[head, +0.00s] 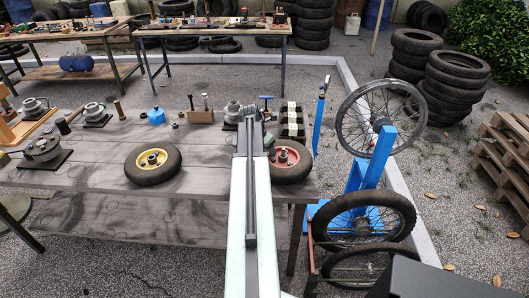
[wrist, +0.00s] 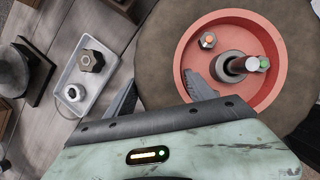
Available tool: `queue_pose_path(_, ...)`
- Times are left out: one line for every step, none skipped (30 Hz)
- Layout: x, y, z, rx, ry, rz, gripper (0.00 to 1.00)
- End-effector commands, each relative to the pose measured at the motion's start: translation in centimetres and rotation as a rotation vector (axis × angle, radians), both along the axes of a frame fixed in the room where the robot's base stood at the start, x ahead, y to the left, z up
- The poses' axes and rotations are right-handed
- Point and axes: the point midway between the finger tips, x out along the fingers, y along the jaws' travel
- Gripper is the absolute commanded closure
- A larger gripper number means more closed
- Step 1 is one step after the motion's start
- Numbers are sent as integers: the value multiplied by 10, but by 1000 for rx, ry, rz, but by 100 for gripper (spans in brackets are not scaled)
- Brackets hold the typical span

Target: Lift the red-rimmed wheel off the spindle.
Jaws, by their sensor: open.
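The red-rimmed wheel (wrist: 215,92) has a dark tyre and lies at the right of the wrist view. In the head view, the wheel (head: 291,153) is at the table's right end, partly hidden by my arm. A metal spindle (wrist: 246,65) with a green-marked tip stands in its grey hub. A hex nut with an orange centre (wrist: 208,41) sits on the red rim. My gripper (wrist: 160,78) is open and empty. Its right finger overlaps the rim's left edge in the wrist view; its left finger is beside the tyre. Contact cannot be told.
A small tray (wrist: 85,75) holding a hex nut and a ring-like part is left of the wheel. A yellow-rimmed wheel (head: 153,160) lies on the table (head: 90,180). A blue stand (head: 372,170) with spoked wheels is to the right. Tools and parts line the table's back.

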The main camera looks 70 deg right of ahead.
Motion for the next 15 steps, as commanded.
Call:
queue_pose_path(0,-1,-2,0,0,0,37)
queue_pose_path(0,-1,-1,0,0,0,37)
queue_pose_path(0,-1,0,0,0,0,37)
queue_pose_path(0,0,0,0,0,0,37)
queue_pose_path(0,0,0,0,0,0,37)
queue_pose_path(0,0,0,0,0,0,37)
queue_pose_path(0,0,0,0,0,0,46)
queue_pose_path(0,0,0,0,0,0,54)
queue_pose_path(0,0,0,0,0,0,65)
queue_pose_path(0,0,0,0,0,0,74)
queue_pose_path(0,0,0,0,0,0,82)
queue_pose_path(0,0,0,0,0,0,93)
queue_pose_path(0,-1,0,0,0,0,100)
queue_pose_path(0,-1,0,0,0,0,100)
queue_pose_path(0,-1,0,0,0,0,100)
